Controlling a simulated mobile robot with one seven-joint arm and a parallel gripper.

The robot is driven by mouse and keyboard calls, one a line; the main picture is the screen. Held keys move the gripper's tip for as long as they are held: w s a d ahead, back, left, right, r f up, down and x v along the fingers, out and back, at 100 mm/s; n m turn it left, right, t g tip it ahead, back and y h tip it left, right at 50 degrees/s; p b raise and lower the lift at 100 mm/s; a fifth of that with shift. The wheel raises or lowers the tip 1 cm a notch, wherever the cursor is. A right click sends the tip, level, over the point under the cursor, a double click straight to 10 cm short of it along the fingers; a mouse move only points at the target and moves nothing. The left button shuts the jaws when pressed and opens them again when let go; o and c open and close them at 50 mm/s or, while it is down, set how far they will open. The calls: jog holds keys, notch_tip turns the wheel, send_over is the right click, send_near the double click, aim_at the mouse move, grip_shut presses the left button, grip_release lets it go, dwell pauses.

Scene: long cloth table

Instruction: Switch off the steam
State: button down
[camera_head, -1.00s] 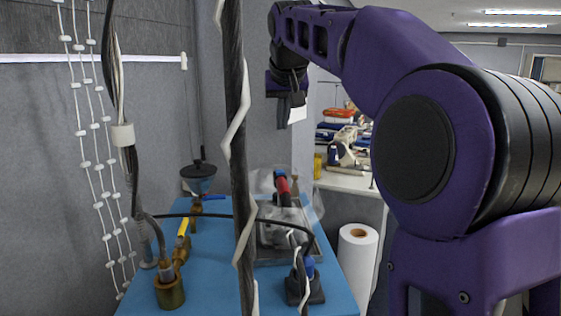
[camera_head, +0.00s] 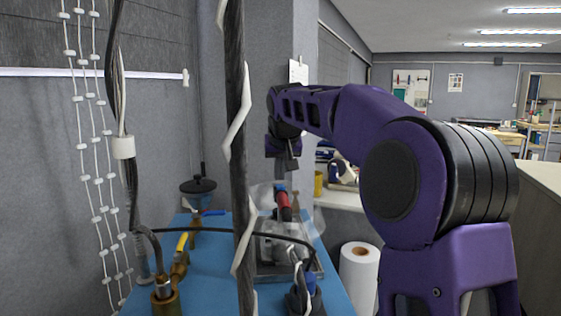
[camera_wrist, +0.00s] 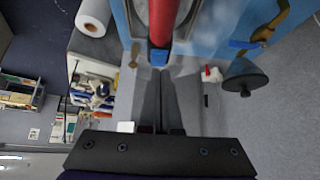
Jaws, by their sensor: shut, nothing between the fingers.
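An iron with a red handle (camera_head: 283,206) stands on a metal tray (camera_head: 262,270) on the blue table (camera_head: 212,280), with faint whitish steam around it. Its red handle is at the top of the wrist view (camera_wrist: 163,18). To its left are brass valves, one with a yellow lever (camera_head: 182,242) and one with a blue lever (camera_head: 213,212). The blue lever also shows in the wrist view (camera_wrist: 245,44), to the right of my fingers. My gripper (camera_head: 284,165) is shut and empty, pointing down above the iron's far end. Whether it touches anything cannot be told.
A dark post with a white cord (camera_head: 238,130) stands in front of the table. A black-topped pot (camera_head: 198,188) stands at the back left. A black hose (camera_head: 190,232) crosses the table. A white roll (camera_head: 358,275) stands at the right, near a cluttered white shelf (camera_head: 345,200).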

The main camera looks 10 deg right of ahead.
jog(key=shift+f, duration=0.65)
jog(key=f+b, duration=0.1)
jog(key=b, duration=0.2)
jog(key=shift+s+f+t, duration=0.15)
jog(key=shift+t, duration=0.15)
jog(key=shift+r, duration=0.3)
jog(key=shift+r+p, duration=0.85)
jog(key=shift+p, duration=0.1)
jog(key=shift+r, duration=0.1)
